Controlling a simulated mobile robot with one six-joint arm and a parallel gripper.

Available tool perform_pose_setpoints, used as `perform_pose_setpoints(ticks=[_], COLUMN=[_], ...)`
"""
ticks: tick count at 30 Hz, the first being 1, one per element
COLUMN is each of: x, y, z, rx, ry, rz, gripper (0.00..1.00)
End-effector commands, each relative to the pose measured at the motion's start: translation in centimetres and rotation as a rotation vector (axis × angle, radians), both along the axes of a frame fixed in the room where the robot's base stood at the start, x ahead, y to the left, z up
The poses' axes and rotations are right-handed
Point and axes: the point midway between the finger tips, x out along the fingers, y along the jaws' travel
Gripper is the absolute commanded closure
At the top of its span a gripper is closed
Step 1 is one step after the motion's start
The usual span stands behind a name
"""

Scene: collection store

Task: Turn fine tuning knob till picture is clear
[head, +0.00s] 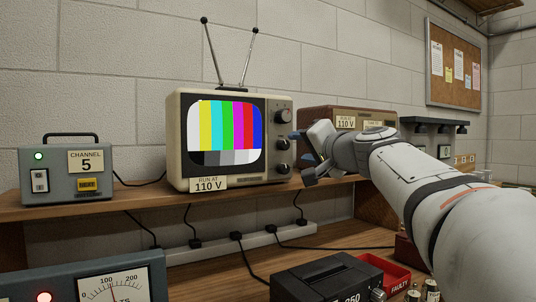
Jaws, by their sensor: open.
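The television (176,140) stands on the wooden shelf, a cream set with a V antenna on top. Its screen (225,133) shows sharp vertical colour bars with a grey strip below. Three dark knobs run down its right side: a top knob (282,116), a middle knob (283,143) and a lower knob (283,169). I cannot read which one is marked fine tuning. My gripper (303,156) is open, just right of the knobs, and looks empty. My arm reaches in from the right. Whether a fingertip touches a knob cannot be told.
A grey box (62,188) labelled channel 5, with a green light, stands left on the shelf (90,208). A brown set (318,114) is behind my gripper. Below are a power strip (222,246), cables, a meter (118,285), a black box (325,280) and a red tray (398,276).

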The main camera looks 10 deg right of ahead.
Motion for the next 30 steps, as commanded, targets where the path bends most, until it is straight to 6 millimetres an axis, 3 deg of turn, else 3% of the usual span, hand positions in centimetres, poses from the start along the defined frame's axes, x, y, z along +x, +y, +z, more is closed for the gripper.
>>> perform_pose_setpoints(ticks=[9,15,25,30], x=[4.6,6.7,7.1,7.1], y=[1.5,2.1,2.2,2.2], z=[0.1,0.1,0.1,0.1], rx=[0.0,0.0,0.001,0.001], ry=[0.001,0.001,0.001,0.001], rz=[0.002,0.0,-0.001,-0.001], gripper=[0.53,0.53,0.53,0.67])
